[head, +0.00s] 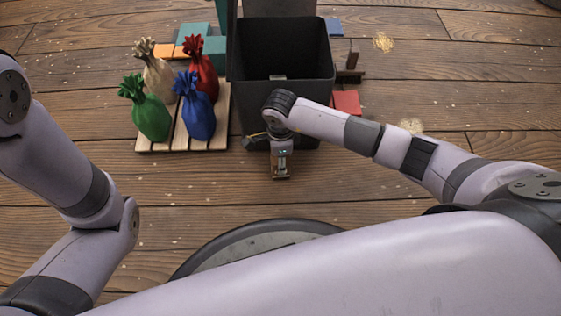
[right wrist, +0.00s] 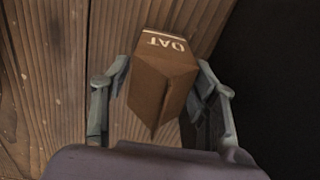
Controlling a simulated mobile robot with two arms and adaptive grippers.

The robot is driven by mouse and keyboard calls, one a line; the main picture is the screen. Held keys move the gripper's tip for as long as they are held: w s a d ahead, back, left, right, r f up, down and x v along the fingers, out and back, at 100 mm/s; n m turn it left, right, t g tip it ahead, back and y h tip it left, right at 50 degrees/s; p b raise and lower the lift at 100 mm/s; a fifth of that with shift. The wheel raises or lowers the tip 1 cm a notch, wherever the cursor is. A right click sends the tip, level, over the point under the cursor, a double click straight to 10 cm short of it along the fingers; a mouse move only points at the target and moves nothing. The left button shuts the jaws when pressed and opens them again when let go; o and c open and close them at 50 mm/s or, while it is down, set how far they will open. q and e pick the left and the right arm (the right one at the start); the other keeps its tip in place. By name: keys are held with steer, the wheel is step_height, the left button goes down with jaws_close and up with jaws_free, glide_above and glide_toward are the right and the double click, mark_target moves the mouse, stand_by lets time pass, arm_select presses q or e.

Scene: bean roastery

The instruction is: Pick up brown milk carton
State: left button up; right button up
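A brown milk carton (right wrist: 165,72) with pale "OAT" lettering and a pale edge line sits between the two fingers of my right gripper (right wrist: 161,82) in the right wrist view. One finger is at each side of it, very close. Whether both press on it is unclear. In the head view my right gripper (head: 281,168) points down in front of the black bin, low over the floor. A small brown part of the carton (head: 281,177) seems to show under it; the rest is hidden. My left gripper is out of view.
The black bin (head: 285,100) stands right behind my right gripper. Left of it, a wooden pallet (head: 160,147) bears green, tan, red and blue sacks. A red block (head: 346,102) lies right of the bin. The plank floor (head: 200,183) in front is clear.

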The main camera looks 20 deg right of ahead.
steer(key=c, duration=0.6)
steer(key=shift+r, duration=0.1)
